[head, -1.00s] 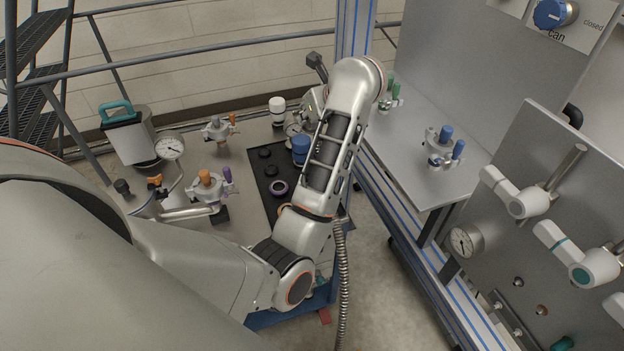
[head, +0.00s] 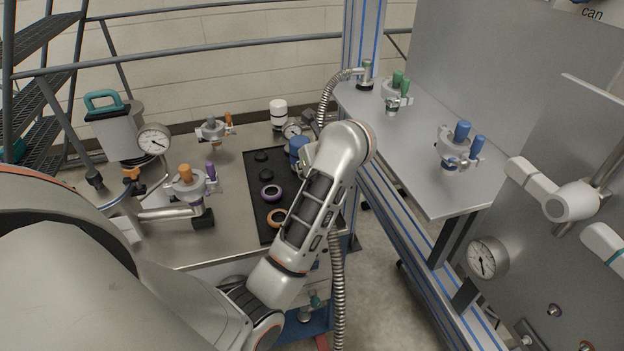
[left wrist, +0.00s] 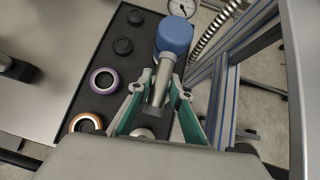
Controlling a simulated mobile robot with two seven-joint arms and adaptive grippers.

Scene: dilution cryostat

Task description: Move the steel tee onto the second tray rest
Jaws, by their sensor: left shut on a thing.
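My left gripper (left wrist: 161,85) is shut on a bright steel tube in the left wrist view, which appears to be the steel tee (left wrist: 158,92). A large blue cylinder (left wrist: 175,37) stands at the tube's far end; I cannot tell whether they are joined. In the head view the left gripper (head: 309,154) is mostly hidden behind my wrist, beside the blue cylinder (head: 298,147). The black tray (head: 256,215) lies beneath, with black round rests (head: 266,174), a purple ring (head: 271,192) and an orange ring (head: 277,217).
Clamped fittings (head: 187,186) and a gauge (head: 154,139) stand on the bench left of the tray. A white-and-black cylinder (head: 278,112) stands behind it. A grey shelf (head: 400,150) with green- and blue-handled clamps is at right; a flexible hose (head: 336,290) hangs near my arm.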

